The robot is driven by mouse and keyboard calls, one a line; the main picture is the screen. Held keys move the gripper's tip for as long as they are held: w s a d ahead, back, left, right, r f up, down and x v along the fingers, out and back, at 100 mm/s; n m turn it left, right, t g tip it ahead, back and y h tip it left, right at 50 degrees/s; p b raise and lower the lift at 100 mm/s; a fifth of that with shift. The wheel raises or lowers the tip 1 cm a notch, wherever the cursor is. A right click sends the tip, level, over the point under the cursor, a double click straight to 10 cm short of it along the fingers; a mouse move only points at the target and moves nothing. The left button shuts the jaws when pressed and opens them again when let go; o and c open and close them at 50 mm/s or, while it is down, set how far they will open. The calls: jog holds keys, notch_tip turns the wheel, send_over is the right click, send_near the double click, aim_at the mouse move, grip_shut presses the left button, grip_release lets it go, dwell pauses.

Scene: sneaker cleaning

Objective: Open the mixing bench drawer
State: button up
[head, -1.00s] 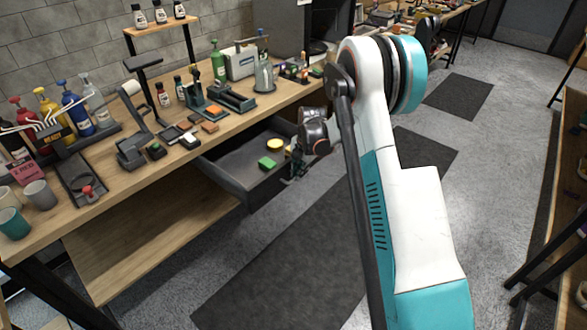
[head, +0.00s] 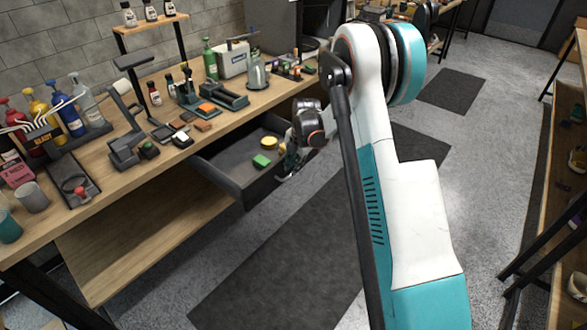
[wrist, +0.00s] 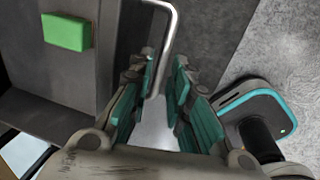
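The mixing bench drawer (head: 225,180) stands pulled out from under the bench top in the head view. Its inside shows, with a green block and a yellow round thing in it. In the wrist view, the drawer's grey metal bar handle (wrist: 173,35) sticks out from the dark drawer front. My gripper (wrist: 165,68) is at the handle, with its teal-padded fingers apart and a clear gap between them. The handle's near end lies between the fingertips, closer to the left finger. In the head view, my gripper (head: 287,166) is small and dark at the drawer's front.
The bench top (head: 120,185) holds bottles, cups, brushes and a dark stand. A lower wooden shelf (head: 140,245) lies under the drawer's left side. A dark mat (head: 285,265) covers open floor in front. A shelf rack (head: 560,200) stands at the right.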

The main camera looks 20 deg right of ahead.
notch_tip(320, 180, up, 10)
jog(key=s, duration=0.1)
jog(key=shift+s+d, duration=0.35)
jog(key=shift+d, duration=0.1)
jog(key=s+a+r+m+t, duration=0.1)
jog(key=s+a+r+m, duration=0.3)
jog(key=s+r+m, duration=0.3)
jog(key=s+a+r+m+t, duration=0.1)
jog(key=s+a+r+m, duration=0.3)
jog(key=s+r, duration=0.55)
jog(key=s+a+m+t+h, duration=0.1)
jog(key=s+a+m+t, duration=0.2)
jog(key=s+m, duration=0.9)
jog(key=s+a, duration=0.1)
jog(key=s, duration=0.6)
jog(key=shift+m, duration=0.4)
